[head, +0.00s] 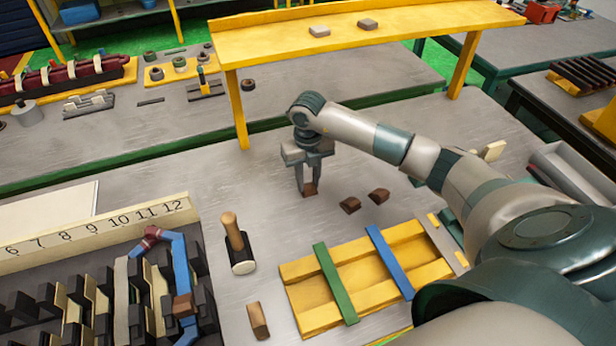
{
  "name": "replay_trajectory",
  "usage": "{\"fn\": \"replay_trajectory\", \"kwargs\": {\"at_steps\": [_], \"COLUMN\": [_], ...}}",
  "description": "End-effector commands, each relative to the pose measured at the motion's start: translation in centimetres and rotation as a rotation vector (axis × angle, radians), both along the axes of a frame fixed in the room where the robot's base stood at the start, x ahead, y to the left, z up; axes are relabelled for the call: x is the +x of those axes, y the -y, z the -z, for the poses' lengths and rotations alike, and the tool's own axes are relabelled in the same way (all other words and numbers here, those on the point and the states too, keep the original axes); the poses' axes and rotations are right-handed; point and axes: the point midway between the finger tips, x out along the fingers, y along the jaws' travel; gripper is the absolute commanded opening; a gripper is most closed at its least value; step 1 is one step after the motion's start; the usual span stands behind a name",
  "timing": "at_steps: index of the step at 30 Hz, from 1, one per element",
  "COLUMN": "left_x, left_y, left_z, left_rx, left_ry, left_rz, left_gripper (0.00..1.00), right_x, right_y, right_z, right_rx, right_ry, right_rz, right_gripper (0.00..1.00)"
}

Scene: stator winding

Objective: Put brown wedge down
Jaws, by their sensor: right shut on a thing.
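My right gripper (308,188) points down above the grey table, with its arm coming in from the right. It is shut on a small brown wedge (310,189), which sits between the fingertips at or just above the table top. I cannot tell whether the wedge touches the table. Two more brown wedges lie to its right, one nearer (350,205) and one farther right (379,196). Another brown block (258,321) lies at the front, left of the yellow tray. My left gripper is not in view.
The yellow tray (296,270) with green and blue bars lies in front. The slotted stator with a numbered strip (95,232) fills the lower left. A yellow shelf (260,47) stands behind.

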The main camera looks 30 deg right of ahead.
Motion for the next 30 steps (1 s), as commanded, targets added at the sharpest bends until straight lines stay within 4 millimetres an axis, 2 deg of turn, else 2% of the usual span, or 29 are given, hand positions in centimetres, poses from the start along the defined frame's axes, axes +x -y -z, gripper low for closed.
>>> {"fn": "replay_trajectory", "kwargs": {"at_steps": [12,13,15,28,30], "left_x": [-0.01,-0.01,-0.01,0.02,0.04], "left_y": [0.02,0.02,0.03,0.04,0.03], "left_z": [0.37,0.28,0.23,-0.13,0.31], "left_rx": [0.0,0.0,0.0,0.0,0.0], "left_ry": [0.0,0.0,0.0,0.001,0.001], "left_rz": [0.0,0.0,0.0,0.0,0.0], "left_gripper": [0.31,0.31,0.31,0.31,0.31], "right_x": [0.01,0.02,0.01,0.01,0.1], "right_y": [0.0,0.0,0.0,-0.02,0.0], "right_z": [0.57,0.47,0.42,0.03,-0.2], "right_rx": [0.0,0.0,0.0,0.0,0.0], "right_ry": [0.001,0.001,0.001,0.001,0.003], "right_rz": [-0.001,-0.001,-0.001,-0.001,-0.001], "right_gripper": [0.03,0.31,0.45,0.45,0.45]}}
